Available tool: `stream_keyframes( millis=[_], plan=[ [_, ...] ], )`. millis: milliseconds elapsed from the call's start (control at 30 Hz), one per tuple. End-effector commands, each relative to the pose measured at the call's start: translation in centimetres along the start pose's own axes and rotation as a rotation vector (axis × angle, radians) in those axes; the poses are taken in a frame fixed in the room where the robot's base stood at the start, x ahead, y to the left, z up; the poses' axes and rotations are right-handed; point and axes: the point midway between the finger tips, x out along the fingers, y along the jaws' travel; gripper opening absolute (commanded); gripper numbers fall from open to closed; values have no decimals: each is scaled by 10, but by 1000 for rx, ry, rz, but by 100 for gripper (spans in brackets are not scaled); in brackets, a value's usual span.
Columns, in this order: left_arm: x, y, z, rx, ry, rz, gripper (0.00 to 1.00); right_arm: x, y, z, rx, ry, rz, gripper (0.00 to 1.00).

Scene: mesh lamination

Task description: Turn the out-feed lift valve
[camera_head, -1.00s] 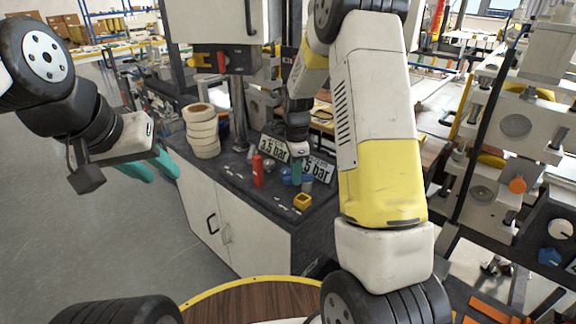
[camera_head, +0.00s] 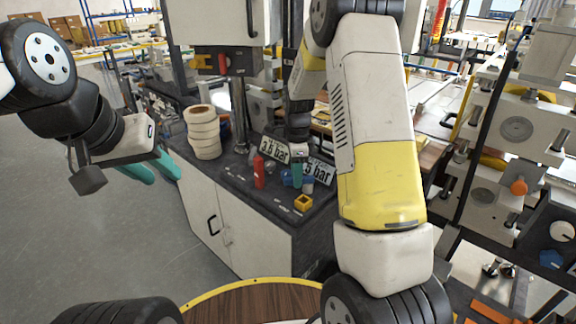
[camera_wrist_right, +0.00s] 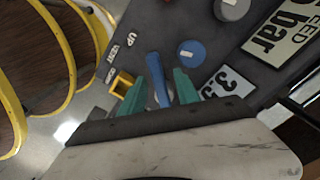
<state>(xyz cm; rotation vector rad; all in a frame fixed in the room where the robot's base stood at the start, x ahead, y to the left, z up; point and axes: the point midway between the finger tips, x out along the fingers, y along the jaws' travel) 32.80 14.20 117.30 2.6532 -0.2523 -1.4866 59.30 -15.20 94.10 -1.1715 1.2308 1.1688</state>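A blue valve lever (camera_wrist_right: 158,80) stands between the teal fingers of my right gripper (camera_wrist_right: 160,90) in the right wrist view. The fingers are apart, one on each side of it, with a narrow gap visible on the right; contact on the left is unclear. Small labels, one reading UP, lie beside it on the dark panel. In the head view my right gripper (camera_head: 298,172) points down at the cabinet top, and blue parts show beside it. My left gripper (camera_head: 152,168) is open and empty at the left, away from the cabinet.
Pressure signs (camera_head: 275,150) stand behind. A red part (camera_head: 259,172) and a stack of white rolls (camera_head: 203,133) are on the cabinet (camera_head: 215,205).

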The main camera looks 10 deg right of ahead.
Motion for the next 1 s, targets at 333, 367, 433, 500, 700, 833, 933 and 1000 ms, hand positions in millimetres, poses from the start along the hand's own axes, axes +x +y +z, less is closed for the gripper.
stream_keyframes(
  millis=[333, 367, 433, 500, 700, 833, 933, 1000],
  plan=[
    [0, 0, 0, 0, 0, 0, 35, -20, -1, 0, -1, 0, -3, 38],
    [0, 0, 0, 0, 0, 0, 35, -26, -1, 0, -2, 0, -3, 38],
    [0, 0, 0, 0, 0, 0, 35, -38, -1, 0, -2, 0, -3, 38],
    [0, 0, 0, 0, 0, 0, 35, -50, -1, 0, -2, 0, -4, 38],
    [0, 0, 0, 0, 0, 0, 35, -73, 0, 0, -1, 0, -1, 38],
    [0, 0, 0, 0, 0, 0, 35, -78, 0, 0, -1, 0, 1, 38],
    [0, 0, 0, 0, 0, 0, 35, -78, 0, 0, -1, 0, 1, 38],
    [0, 0, 0, 0, 0, 0, 35, -78, 0, 0, -1, 0, 1, 38]
  ],
)
